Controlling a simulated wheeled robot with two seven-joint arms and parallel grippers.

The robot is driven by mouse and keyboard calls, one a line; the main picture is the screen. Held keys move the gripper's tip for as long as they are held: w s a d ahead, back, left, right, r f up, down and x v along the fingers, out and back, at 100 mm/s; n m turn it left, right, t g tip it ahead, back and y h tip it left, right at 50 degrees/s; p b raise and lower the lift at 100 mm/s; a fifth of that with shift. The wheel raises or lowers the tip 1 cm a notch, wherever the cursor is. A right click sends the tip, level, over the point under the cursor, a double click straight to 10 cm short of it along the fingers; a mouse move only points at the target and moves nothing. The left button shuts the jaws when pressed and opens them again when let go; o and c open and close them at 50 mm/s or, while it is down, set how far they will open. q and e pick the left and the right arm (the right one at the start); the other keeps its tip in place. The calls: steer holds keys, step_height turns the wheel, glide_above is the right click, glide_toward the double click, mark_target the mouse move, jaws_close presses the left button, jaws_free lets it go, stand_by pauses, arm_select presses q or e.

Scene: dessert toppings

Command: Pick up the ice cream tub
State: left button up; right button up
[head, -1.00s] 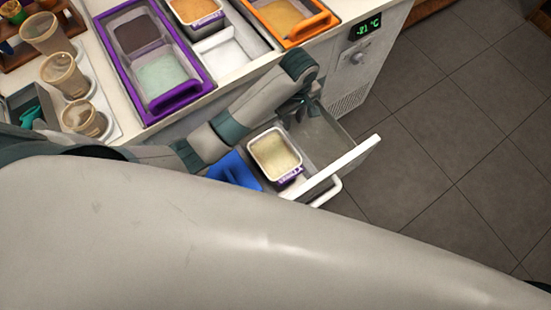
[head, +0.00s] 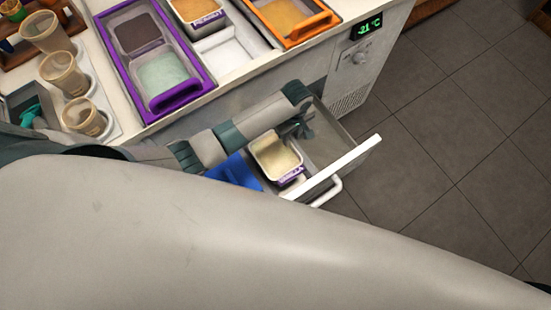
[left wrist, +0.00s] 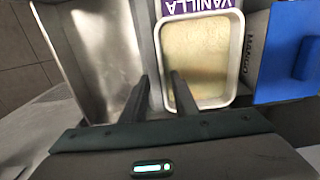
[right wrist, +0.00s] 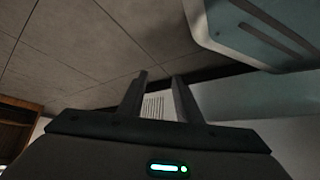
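The ice cream tub (head: 277,160) is a white-rimmed rectangular tub of pale cream ice cream with a purple label. It sits in the pulled-out drawer (head: 345,155). In the left wrist view the tub (left wrist: 205,60) has a label reading VANILLA. My left gripper (head: 300,122) is down in the drawer at the tub's far side. In the left wrist view its fingers (left wrist: 158,78) are apart, one on each side of the tub's left rim in the picture; contact cannot be told. My right gripper (right wrist: 160,76) is open and empty, with floor behind it.
The other end of the drawer (left wrist: 100,50) is bare. Purple (head: 185,97) and orange (head: 315,30) holders and several cups stand on the counter above. My arm covers the foreground.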

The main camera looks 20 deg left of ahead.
mark_target(290, 145)
steer(key=shift+s, duration=0.1)
arm_select(q)
steer(key=f, duration=0.2)
steer(key=s+f, duration=0.1)
steer(key=f, duration=0.1)
steer(key=shift+f, duration=0.55)
arm_select(e)
steer(key=shift+s+f, duration=0.15)
steer(key=shift+s, duration=0.05)
arm_select(q)
steer(key=shift+c, duration=0.4)
jaws_close()
